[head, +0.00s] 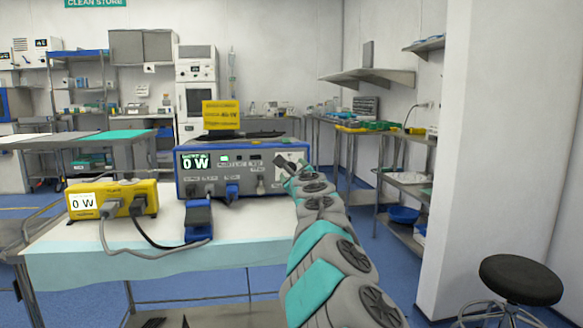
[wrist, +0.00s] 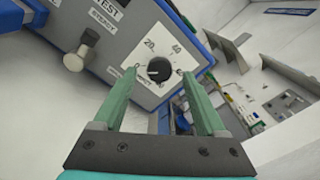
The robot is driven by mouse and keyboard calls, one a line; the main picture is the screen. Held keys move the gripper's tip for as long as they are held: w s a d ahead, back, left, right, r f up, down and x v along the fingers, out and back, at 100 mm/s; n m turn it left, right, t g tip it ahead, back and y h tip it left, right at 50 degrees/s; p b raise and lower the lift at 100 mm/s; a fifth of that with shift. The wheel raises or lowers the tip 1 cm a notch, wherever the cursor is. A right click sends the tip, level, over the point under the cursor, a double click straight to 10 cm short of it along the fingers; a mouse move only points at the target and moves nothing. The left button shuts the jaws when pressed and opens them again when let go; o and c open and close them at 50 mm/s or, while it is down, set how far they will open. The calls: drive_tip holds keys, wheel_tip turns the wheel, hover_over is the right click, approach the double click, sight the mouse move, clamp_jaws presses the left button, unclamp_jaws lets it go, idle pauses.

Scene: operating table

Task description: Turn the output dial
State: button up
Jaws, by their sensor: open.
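The output dial (wrist: 159,69) is a round black knob on a white numbered scale plate, on the front of a grey unit with blue edges (head: 230,168). In the wrist view my gripper (wrist: 155,78) is open, its two green fingers on either side of the dial's line and apart from it. In the head view my gripper (head: 287,166) is at the right end of the unit's front and hides the dial. The unit's display (head: 196,162) reads 0 W.
A yellow box (head: 84,201) showing 0 W stands on the left of the draped table (head: 150,250), with cables. A blue block (head: 198,219) sits before the unit. A black stool (head: 520,279) stands at right.

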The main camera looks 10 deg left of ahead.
sight(290, 167)
drive_tip(key=shift+p+x, duration=0.45)
drive_tip(key=shift+x, duration=0.75)
drive_tip(key=shift+c, duration=0.3)
clamp_jaws()
